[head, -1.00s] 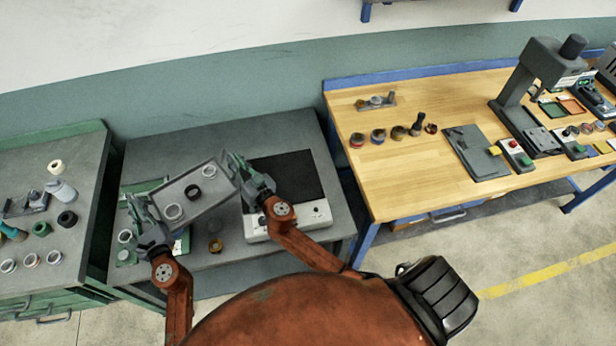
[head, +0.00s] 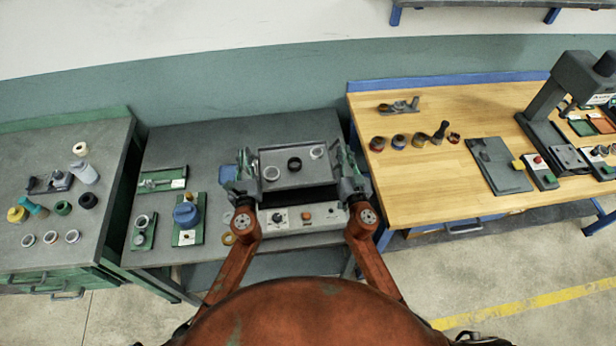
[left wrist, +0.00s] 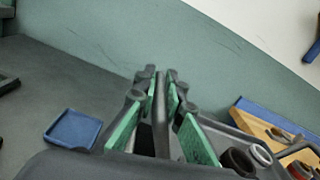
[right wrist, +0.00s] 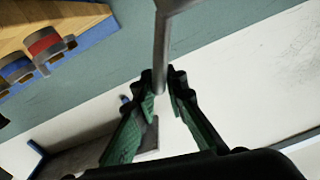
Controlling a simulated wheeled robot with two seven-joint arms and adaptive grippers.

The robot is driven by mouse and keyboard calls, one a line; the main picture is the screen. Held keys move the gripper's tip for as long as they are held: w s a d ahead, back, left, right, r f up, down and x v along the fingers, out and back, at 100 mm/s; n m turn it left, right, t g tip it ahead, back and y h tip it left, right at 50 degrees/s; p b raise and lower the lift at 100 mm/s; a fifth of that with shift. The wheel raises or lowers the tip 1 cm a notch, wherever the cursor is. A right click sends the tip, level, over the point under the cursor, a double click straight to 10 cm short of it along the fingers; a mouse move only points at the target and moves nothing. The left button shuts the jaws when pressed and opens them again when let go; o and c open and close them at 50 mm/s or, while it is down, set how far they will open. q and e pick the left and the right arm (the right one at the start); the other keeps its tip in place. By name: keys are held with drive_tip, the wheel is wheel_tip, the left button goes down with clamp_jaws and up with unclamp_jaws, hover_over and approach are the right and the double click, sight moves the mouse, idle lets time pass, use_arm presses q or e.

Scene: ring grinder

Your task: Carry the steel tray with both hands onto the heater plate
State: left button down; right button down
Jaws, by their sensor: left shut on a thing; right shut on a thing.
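The steel tray (head: 310,179) is over the heater plate in the head view and looks roughly level. It carries a black ring (head: 294,163) and two silver rings (head: 271,173) (head: 317,152). The heater's white front panel (head: 290,218) shows below the tray; the tray hides most of its dark top. I cannot tell whether tray and plate touch. My left gripper (head: 248,172) is shut on the tray's left end, and my right gripper (head: 350,168) on its right end. The wrist views show the left fingers (left wrist: 160,95) and right fingers (right wrist: 164,88) closed around grey bars.
Left of the heater, green fixtures (head: 162,180) and a blue round part (head: 186,214) stand on the grey bench. A blue dish (head: 228,173) sits close to my left gripper. The wooden bench (head: 430,180) with several parts is close on the right.

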use_arm(q)
drive_tip(key=shift+w+r, duration=0.1)
drive_tip(key=shift+r, duration=0.05)
use_arm(e)
drive_tip(key=shift+d+r, duration=0.1)
drive_tip(key=shift+d, duration=0.1)
